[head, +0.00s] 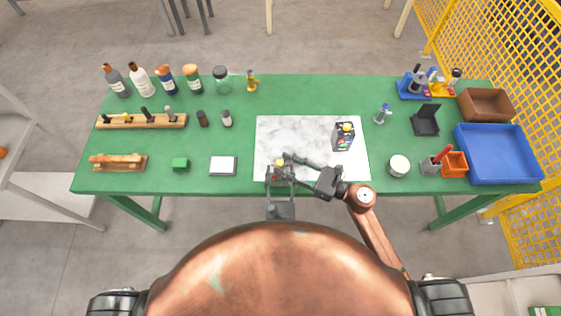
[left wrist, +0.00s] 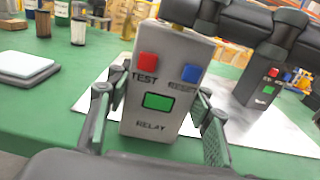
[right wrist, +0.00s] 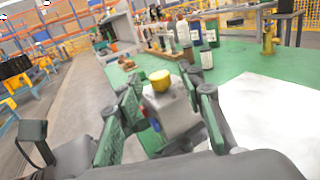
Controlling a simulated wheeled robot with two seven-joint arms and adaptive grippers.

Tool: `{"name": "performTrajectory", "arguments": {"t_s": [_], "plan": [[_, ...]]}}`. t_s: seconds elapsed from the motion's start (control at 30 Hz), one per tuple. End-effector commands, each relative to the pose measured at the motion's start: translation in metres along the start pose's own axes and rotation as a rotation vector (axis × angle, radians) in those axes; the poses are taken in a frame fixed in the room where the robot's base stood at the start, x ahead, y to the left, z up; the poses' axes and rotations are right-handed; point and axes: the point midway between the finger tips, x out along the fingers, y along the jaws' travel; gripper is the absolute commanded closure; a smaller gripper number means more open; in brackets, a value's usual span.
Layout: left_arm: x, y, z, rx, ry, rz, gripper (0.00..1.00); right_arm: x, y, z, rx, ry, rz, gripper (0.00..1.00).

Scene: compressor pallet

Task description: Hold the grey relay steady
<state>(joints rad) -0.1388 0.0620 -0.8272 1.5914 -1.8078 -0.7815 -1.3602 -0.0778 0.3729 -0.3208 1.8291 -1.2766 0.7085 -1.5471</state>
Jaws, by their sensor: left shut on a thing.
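The grey relay (left wrist: 165,82) stands upright at the near edge of the marble-patterned mat, with a red TEST button, a blue RESET button and a green window on its face. My left gripper (left wrist: 160,118) is shut on its lower sides. In the head view the relay (head: 279,174) is partly covered by the grippers. My right gripper (head: 288,170) comes in from the right, its fingers spread around the relay's upper part. In the right wrist view the relay (right wrist: 172,112), with a yellow knob on top, sits between the open fingers; contact is hard to tell.
A darker relay (head: 343,138) stands on the mat (head: 310,128) to the right; it also shows in the left wrist view (left wrist: 258,82). Bottles line the back left; a blue tray (head: 497,155) is far right.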

Motion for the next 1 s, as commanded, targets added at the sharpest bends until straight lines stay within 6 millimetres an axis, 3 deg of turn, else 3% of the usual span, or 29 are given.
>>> {"name": "performTrajectory", "arguments": {"t_s": [0.2,0.53,1.0], "plan": [[0.0,0.0,0.001,-0.001,-0.001,0.0,0.88,0.021,0.0,0.0,0.001,0.0,0.0,0.64],[0.0,0.0,0.001,0.0,-0.001,0.0,0.88,0.023,0.0,0.0,0.0,0.001,0.0,0.64],[0.0,0.0,0.001,0.0,-0.001,0.0,0.88,0.023,0.0,0.0,0.0,0.001,-0.001,0.97]]}}
